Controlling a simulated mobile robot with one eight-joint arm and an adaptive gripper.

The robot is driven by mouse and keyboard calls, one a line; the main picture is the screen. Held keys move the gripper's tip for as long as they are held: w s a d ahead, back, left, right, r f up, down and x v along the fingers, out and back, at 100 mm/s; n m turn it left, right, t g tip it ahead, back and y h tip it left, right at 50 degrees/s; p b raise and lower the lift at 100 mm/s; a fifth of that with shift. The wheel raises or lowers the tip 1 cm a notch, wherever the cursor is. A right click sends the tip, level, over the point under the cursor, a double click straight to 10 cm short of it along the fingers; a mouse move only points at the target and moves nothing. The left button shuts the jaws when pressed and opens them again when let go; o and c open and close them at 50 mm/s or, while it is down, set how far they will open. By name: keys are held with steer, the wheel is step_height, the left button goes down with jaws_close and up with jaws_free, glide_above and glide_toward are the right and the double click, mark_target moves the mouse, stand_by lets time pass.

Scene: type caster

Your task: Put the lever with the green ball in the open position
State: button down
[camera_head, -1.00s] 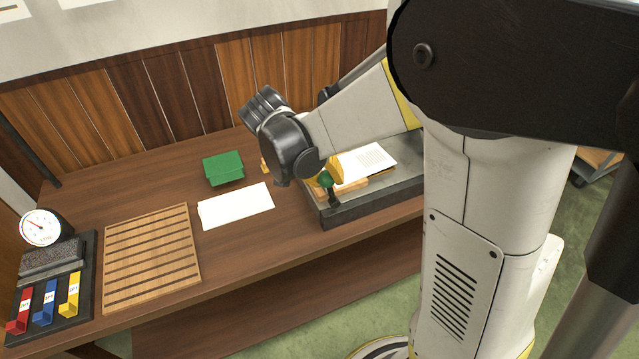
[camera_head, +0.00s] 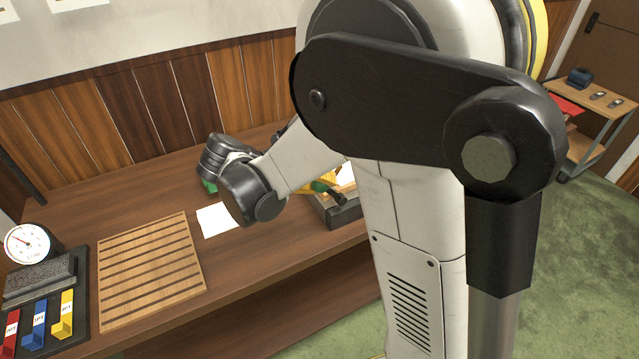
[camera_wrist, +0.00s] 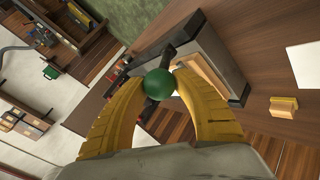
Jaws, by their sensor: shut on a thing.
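The green ball (camera_head: 319,186) sits on the end of a dark lever (camera_head: 336,195) at the near left end of a grey metal device (camera_head: 343,215). In the head view the lever leans to the left, and my arm hides much of the device. In the wrist view the green ball (camera_wrist: 158,84) lies between the tips of my yellow gripper (camera_wrist: 160,78), which is shut on it. The device (camera_wrist: 222,60) shows just beyond the ball. My gripper (camera_head: 328,179) is mostly hidden behind my arm in the head view.
A slatted wooden board (camera_head: 150,268), a white sheet (camera_head: 217,220) and a gauge (camera_head: 27,243) with red, blue and yellow type holders (camera_head: 38,325) are on the table's left. A green block (camera_head: 210,187) is partly hidden by my arm. A cart (camera_head: 590,125) stands far right.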

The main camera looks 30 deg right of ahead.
steer(key=c, duration=0.9)
jaws_free()
steer(key=shift+c, duration=0.2)
steer(key=shift+a, duration=0.1)
steer(key=v, duration=1.2)
